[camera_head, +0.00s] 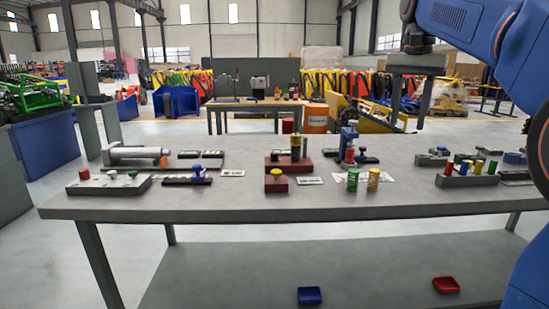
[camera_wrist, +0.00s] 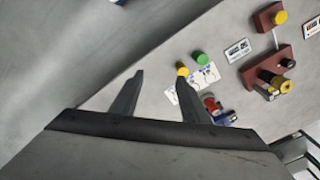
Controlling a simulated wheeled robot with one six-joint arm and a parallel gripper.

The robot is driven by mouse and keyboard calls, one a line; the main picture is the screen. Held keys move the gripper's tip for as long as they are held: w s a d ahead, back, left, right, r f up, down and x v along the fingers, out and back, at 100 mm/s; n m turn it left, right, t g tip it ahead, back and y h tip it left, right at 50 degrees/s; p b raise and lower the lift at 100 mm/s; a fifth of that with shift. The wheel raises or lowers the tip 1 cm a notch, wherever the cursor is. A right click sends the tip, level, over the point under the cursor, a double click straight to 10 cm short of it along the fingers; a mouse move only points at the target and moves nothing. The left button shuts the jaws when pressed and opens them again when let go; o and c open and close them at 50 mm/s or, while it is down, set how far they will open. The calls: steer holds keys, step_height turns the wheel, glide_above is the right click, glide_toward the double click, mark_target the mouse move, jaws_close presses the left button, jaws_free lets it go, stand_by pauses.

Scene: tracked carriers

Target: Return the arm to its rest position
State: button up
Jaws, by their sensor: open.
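My blue arm (camera_head: 465,22) reaches in from the upper right of the head view. My gripper (camera_head: 408,116) hangs above the back right of the grey workbench (camera_head: 225,203), its two dark fingers pointing down. In the wrist view my gripper (camera_wrist: 160,78) has its fingers spread wide, with nothing between them. A green spring piece (camera_wrist: 200,57) and a yellow one (camera_wrist: 182,70) stand on the bench beyond the right fingertip. They also show in the head view, green (camera_head: 352,181) and yellow (camera_head: 373,180).
A grey block with coloured pegs (camera_head: 466,180) stands at the bench's right. Dark red blocks (camera_head: 276,184) stand mid-bench, and a grey cylinder fixture (camera_head: 135,154) at the left. A blue tray (camera_head: 309,296) and a red tray (camera_head: 446,285) lie on the lower shelf.

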steer(key=s+a+f+n+t, duration=0.2)
steer(key=s+f+n, duration=0.2)
steer(key=s+f, duration=1)
steer(key=s+a+f+n+t, duration=0.2)
steer(key=s+f+n, duration=0.2)
steer(key=s+f, duration=1)
step_height(320, 180, down, 7)
steer(key=shift+s+a+r+t, duration=0.15)
steer(key=shift+s+t, duration=0.15)
steer(key=shift+s, duration=0.1)
